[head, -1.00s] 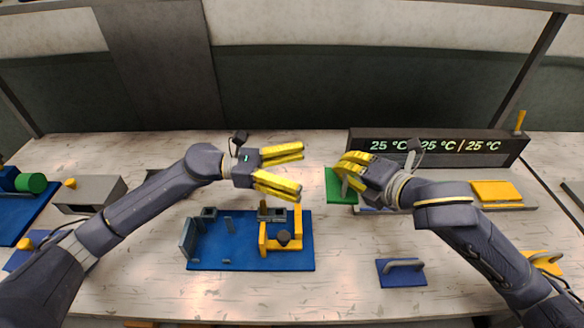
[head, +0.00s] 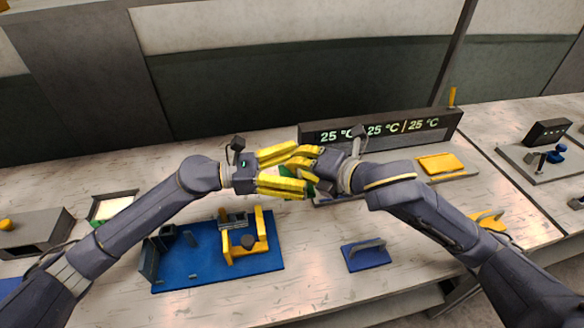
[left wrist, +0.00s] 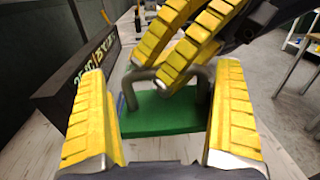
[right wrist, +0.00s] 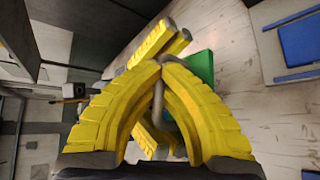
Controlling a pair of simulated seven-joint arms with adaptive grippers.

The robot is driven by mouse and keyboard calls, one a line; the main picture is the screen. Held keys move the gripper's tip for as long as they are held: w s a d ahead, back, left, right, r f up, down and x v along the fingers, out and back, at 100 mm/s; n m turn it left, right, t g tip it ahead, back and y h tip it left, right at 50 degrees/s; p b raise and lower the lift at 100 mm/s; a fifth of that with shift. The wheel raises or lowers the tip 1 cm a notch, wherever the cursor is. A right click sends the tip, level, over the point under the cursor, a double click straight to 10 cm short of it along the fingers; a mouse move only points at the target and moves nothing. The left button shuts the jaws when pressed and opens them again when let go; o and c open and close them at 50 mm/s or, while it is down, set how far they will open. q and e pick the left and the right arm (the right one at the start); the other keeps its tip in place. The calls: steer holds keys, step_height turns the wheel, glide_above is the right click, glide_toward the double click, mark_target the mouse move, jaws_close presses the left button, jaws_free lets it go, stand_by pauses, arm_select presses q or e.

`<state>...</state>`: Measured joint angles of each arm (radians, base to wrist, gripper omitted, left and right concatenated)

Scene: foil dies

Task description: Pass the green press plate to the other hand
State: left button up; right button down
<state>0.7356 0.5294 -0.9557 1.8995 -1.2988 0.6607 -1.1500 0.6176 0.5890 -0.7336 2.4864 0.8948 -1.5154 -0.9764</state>
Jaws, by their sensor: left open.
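The green press plate (left wrist: 165,115) has a grey bar handle (left wrist: 203,90). My right gripper (right wrist: 165,58) is shut on this handle; the handle shows between its yellow fingers in the right wrist view, with the green plate (right wrist: 203,67) beyond. In the head view the plate is mostly hidden behind the fingers. My left gripper (head: 300,168) is open, its fingers pointing right towards the right gripper. In the left wrist view its two fingers (left wrist: 163,130) stand on either side of the plate, and I see no clear contact with it.
A blue fixture board (head: 212,262) with a yellow bracket (head: 262,238) lies below the left gripper. A blue plate with a handle (head: 366,256) lies right of it. A temperature display (head: 400,128) stands behind, and a yellow plate (head: 440,163) lies at right. Bare table separates the blue pieces.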

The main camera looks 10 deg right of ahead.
arm_select(q)
steer(key=shift+c, duration=0.4)
steer(key=shift+w+r, duration=0.1)
steer(key=shift+w, duration=0.05)
steer(key=c, duration=1.5)
arm_select(e)
steer(key=c, duration=1.5)
jaws_free()
